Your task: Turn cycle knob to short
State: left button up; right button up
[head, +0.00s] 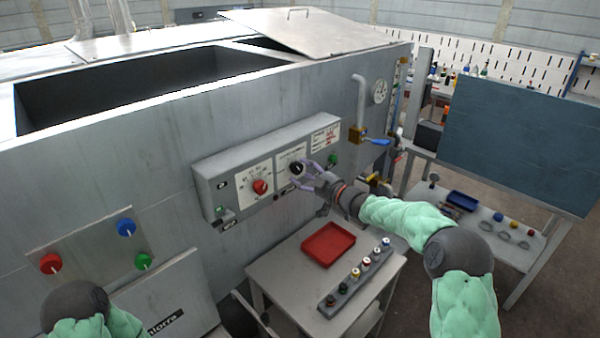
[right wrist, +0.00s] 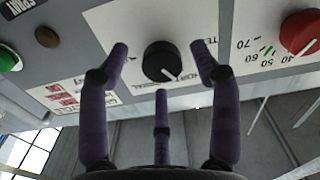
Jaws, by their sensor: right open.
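The black cycle knob (head: 297,167) is on a white label plate in the middle of the grey control box (head: 208,190). In the right wrist view the knob (right wrist: 160,60) shows a white pointer line slanting to the lower right, and the lettering around it is partly hidden and hard to read. My right gripper (head: 303,174) is at the knob and open. In the right wrist view its two outer purple fingers (right wrist: 160,56) stand left and right of the knob with visible gaps, and a third finger is below it. My left gripper is out of view.
A red temperature knob (head: 260,187) sits beside the black one, and a green button (head: 333,159) is at the box's right end. Below, a small table holds a red tray (head: 328,244) and a rack of several cylinders (head: 356,273). A pipe with a blue-handled valve (head: 376,141) is to the right.

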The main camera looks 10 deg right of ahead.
jog(key=v, duration=0.9)
jog(key=shift+s+d, duration=0.2)
jog(key=shift+s, duration=0.15)
jog(key=shift+f, duration=0.1)
